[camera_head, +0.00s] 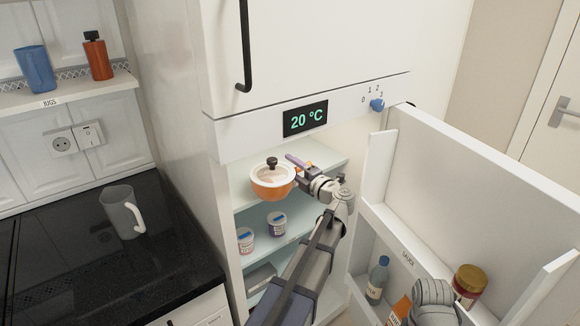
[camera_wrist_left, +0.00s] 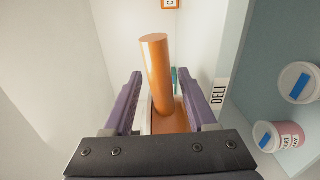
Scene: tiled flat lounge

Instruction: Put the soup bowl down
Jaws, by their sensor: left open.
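The soup bowl (camera_head: 271,188) is orange, with a white lid and a black knob. It is upright at the upper glass shelf (camera_head: 325,163) of the open fridge, near the shelf's front edge. I cannot tell if its base touches the shelf. My left gripper (camera_head: 300,169) is just right of the bowl. In the left wrist view its purple fingers (camera_wrist_left: 163,103) are apart on either side of an orange handle (camera_wrist_left: 157,75), with gaps beside it. The bowl's body is mostly hidden there. My right gripper is not in view.
Tubs (camera_head: 277,223) stand on the shelf below. The open fridge door (camera_head: 465,185) is at the right, with a bottle (camera_head: 377,279) and a jar (camera_head: 468,283) in its rack. A grey jug (camera_head: 121,212) stands on the black counter (camera_head: 150,262) at the left.

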